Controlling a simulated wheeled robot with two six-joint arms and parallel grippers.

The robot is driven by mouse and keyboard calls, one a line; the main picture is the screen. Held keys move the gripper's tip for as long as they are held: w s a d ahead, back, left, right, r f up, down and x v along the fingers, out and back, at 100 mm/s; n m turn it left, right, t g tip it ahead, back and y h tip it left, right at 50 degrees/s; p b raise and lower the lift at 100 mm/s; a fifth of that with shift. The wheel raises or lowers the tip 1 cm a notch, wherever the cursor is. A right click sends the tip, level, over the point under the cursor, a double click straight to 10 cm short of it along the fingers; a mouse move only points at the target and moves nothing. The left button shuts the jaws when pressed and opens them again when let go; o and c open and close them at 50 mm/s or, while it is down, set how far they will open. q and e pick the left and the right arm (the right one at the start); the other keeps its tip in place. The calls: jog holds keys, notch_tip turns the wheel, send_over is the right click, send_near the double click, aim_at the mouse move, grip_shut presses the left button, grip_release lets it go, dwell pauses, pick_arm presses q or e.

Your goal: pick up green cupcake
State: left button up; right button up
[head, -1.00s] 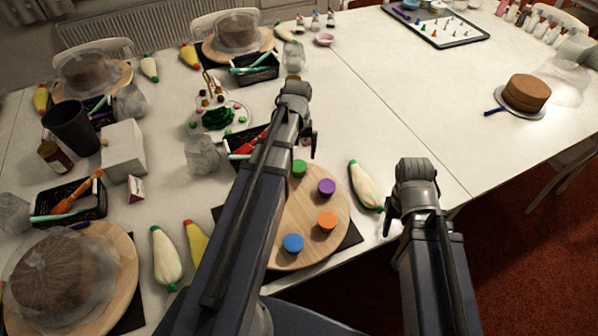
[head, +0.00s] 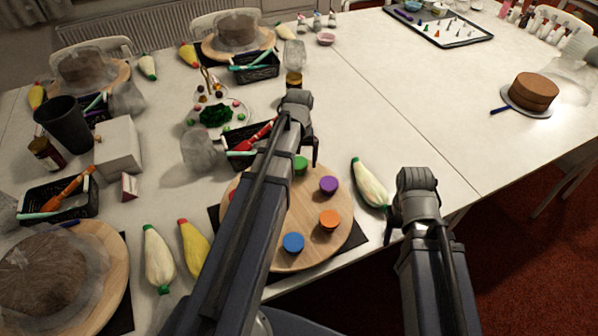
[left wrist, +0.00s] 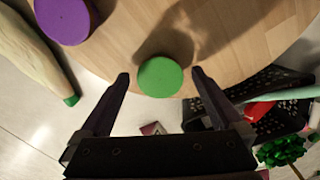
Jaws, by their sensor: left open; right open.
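The green cupcake (head: 300,165) stands on the round wooden turntable (head: 300,238), near its far edge. In the left wrist view the green cupcake (left wrist: 160,77) lies between and just beyond the fingertips. My left gripper (left wrist: 163,76) is open and empty, with one finger on each side of the cupcake in that picture; I cannot tell the exact height. In the head view my left gripper (head: 301,150) is partly hidden by its own arm. My right gripper (head: 393,238) is open and empty at the table's front edge, right of the turntable.
Purple (head: 329,185), orange (head: 330,220) and blue (head: 293,243) cupcakes share the turntable. A piping bag (head: 369,183) lies to its right. A black basket (head: 238,138) with tools stands just behind it. The table's right middle is clear.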

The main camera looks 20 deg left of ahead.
aim_at(299, 163)
pick_arm(q)
notch_tip(299, 163, down, 2)
jog(key=shift+f+b, duration=0.1)
jog(key=shift+b, duration=0.4)
pick_arm(e)
jog(key=shift+f, duration=0.9)
pick_arm(q)
jog(key=c, duration=1.4)
jog(key=shift+r, duration=0.3)
pick_arm(e)
jog(key=shift+r, duration=0.1)
pick_arm(q)
notch_tip(299, 163, up, 10)
jog(key=p, duration=1)
jog(key=shift+f, duration=0.1)
pick_arm(e)
notch_tip(299, 163, up, 10)
